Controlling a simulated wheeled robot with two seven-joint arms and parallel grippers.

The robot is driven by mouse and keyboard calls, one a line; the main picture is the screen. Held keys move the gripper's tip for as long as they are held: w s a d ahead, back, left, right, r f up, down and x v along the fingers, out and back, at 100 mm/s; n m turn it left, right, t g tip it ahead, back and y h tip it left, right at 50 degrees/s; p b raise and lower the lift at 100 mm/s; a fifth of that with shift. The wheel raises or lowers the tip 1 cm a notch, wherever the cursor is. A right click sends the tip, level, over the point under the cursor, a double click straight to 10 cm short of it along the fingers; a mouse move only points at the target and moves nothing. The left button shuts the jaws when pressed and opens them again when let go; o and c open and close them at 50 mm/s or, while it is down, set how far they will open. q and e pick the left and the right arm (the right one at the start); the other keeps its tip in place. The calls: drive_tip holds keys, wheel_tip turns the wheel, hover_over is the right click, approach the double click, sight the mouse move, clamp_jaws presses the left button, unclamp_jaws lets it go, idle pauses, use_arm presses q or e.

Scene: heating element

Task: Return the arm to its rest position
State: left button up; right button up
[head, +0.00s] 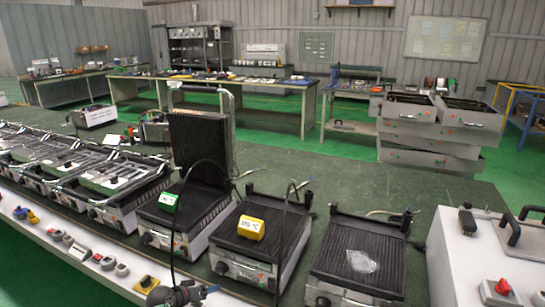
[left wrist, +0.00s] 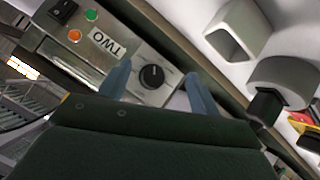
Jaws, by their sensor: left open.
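My left gripper (head: 204,290) is low in the head view, just in front of the grill with a yellow tag (head: 251,228). In the left wrist view its two blue-grey fingers (left wrist: 157,75) are apart and empty, one on each side of a black round knob (left wrist: 152,76). I cannot tell whether the fingers touch the panel. My right gripper is in neither view.
A grill with a green tag (head: 169,202) has its ribbed lid raised. Another grill (head: 350,245) holds a clear crumpled item. Small controls line the white front ledge (head: 95,270). A white box (head: 470,260) stands at right.

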use_arm(q)
drive_tip(key=s+d+m+g+y, duration=0.1)
drive_tip(key=s+d+g+y, duration=0.25)
drive_tip(key=s, duration=1.25)
drive_tip(key=s+d+m+g+y, duration=0.15)
drive_tip(key=s+d, duration=0.25)
drive_tip(key=s, duration=1.2)
drive_tip(key=s+d+f+g, duration=0.1)
drive_tip(key=s+f, duration=0.1)
drive_tip(key=s, duration=0.5)
drive_tip(key=s+f+g, duration=0.2)
drive_tip(key=s+f, duration=0.1)
drive_tip(key=s, duration=0.4)
drive_tip(key=shift+d+f+n, duration=0.35)
drive_tip(key=shift+d+n, duration=0.05)
drive_tip(key=shift+n, duration=0.05)
